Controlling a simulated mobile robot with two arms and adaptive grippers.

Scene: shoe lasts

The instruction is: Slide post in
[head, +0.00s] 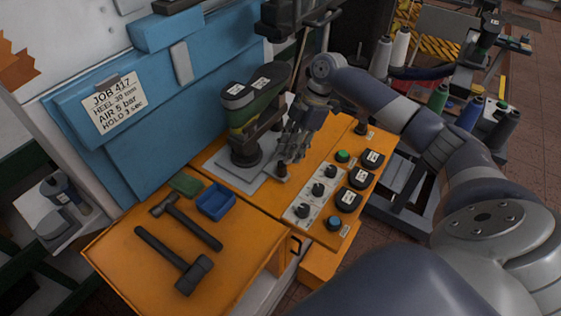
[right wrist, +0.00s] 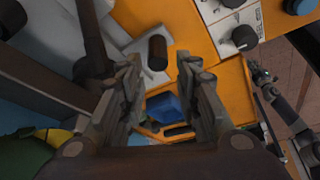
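A short dark upright post (head: 281,172) stands on the grey plate at the front of the machine. It also shows in the right wrist view as a dark cylinder (right wrist: 157,52), just beyond and between my fingertips. My right gripper (head: 288,153) points down close above this post. In the right wrist view the fingers (right wrist: 158,62) are spread, with nothing held between them. A dark green shoe last (head: 258,112) with white labels sits beside the gripper on a dark round support (head: 245,153). My left gripper is not in view.
The orange bench holds a blue tray (head: 216,203), a green pad (head: 186,184) and two hammers (head: 180,264). A control panel with knobs and labelled buttons (head: 348,200) lies right of the post. A blue machine housing (head: 150,130) rises behind. Thread cones (head: 400,46) stand far right.

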